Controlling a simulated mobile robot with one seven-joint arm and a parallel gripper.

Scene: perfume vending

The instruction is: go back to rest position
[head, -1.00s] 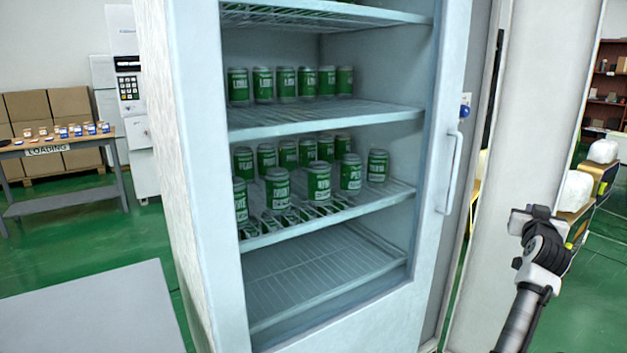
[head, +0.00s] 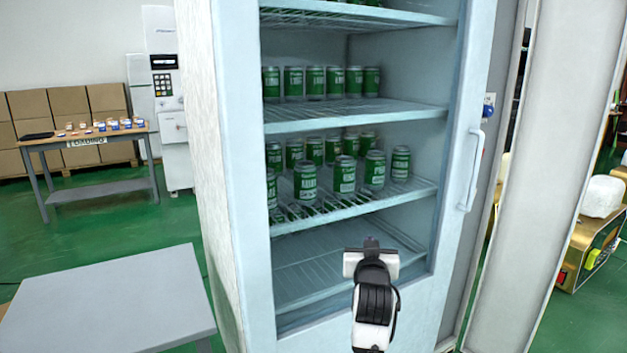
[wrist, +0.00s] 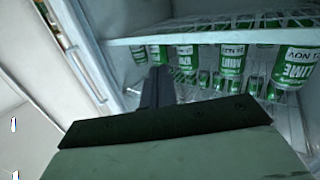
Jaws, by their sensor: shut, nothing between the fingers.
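My gripper (head: 371,245) is in front of the fridge's lower part in the head view, apart from the cans. Its dark fingers (wrist: 158,88) stand together in the wrist view, shut with nothing between them. The white fridge (head: 232,200) stands open at the front. Green cans (head: 345,174) stand upright on its middle shelf, with another row of green cans (head: 316,82) on the shelf above. The wrist view shows cans (wrist: 232,60) beyond the fingers, upside down in that picture.
A grey table (head: 110,300) stands at the lower left. A bench (head: 95,140) with small boxes is at the back left, by stacked cartons (head: 60,108). The fridge handle (head: 474,170) is on the right. A gold-coloured machine (head: 588,255) stands at the far right.

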